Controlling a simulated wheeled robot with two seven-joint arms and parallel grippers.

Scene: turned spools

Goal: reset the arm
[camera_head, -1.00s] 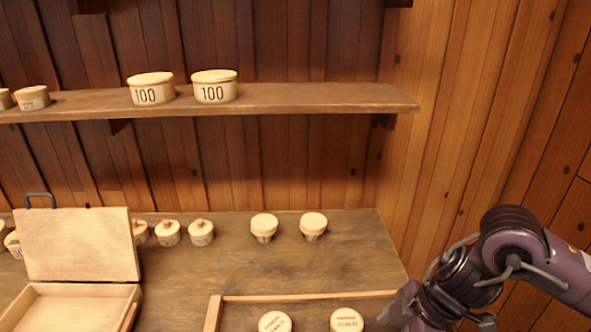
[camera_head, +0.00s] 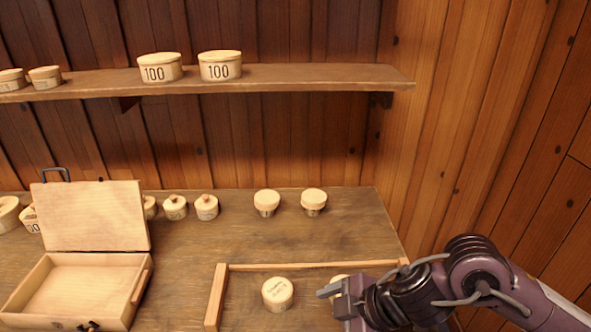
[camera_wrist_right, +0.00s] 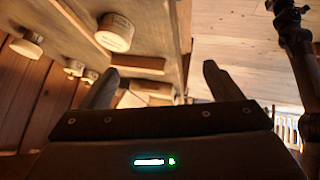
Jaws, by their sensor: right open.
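My right arm comes in from the lower right in the head view, and its gripper (camera_head: 335,290) is over the right part of the wooden-framed tray. It partly hides one round spool (camera_head: 340,281) there. In the right wrist view the two fingers of the gripper (camera_wrist_right: 160,85) are spread apart with nothing between them. My left gripper is in neither view.
An open wooden box (camera_head: 85,285) with a raised lid stands at the left. Two spools (camera_head: 267,202) (camera_head: 314,201) and several lidded pots (camera_head: 206,207) stand at the back. A shelf (camera_head: 300,78) above holds round boxes. The counter between is clear.

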